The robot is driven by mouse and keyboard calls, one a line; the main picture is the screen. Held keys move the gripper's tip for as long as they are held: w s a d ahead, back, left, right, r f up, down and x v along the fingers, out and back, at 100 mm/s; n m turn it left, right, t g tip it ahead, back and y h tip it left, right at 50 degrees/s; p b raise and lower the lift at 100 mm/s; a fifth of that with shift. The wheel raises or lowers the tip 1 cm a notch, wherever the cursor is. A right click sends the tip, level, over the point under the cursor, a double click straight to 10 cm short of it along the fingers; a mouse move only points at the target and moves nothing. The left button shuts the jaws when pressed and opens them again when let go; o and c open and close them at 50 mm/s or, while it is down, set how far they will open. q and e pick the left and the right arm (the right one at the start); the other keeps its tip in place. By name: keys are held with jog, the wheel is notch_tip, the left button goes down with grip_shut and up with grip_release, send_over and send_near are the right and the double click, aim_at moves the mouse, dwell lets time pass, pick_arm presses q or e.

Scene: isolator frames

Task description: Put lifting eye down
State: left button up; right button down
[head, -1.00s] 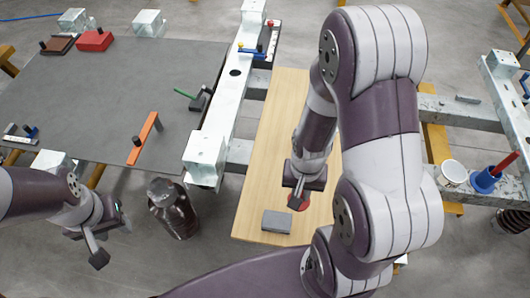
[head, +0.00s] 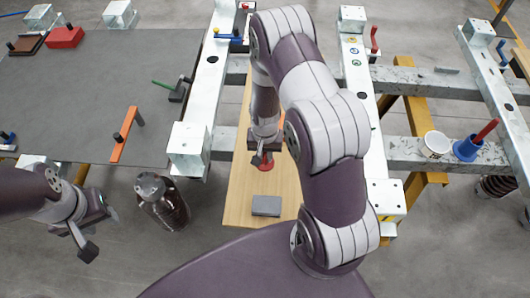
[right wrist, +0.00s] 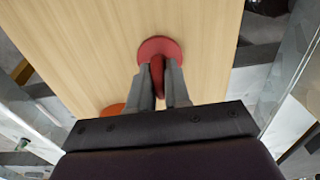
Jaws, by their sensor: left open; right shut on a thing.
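The lifting eye (right wrist: 160,48) is red, with a round flat base and an upright ring. My right gripper (right wrist: 161,88) is shut on its ring in the right wrist view. The base faces the wooden board (right wrist: 90,40); I cannot tell whether it touches the board. In the head view the lifting eye (head: 266,165) shows below my right gripper (head: 260,156), over the board (head: 240,195) beyond a grey block (head: 266,206). My right arm hides part of the board. My left gripper (head: 84,236) is open and empty at the lower left, away from the board.
An orange object (right wrist: 112,110) lies at the board's edge in the right wrist view. Pale metal beams (head: 192,140) flank the board.

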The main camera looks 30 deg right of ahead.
jog(key=c, duration=1.5)
grip_release()
jog(key=shift+f, duration=0.15)
jog(key=o, duration=0.4)
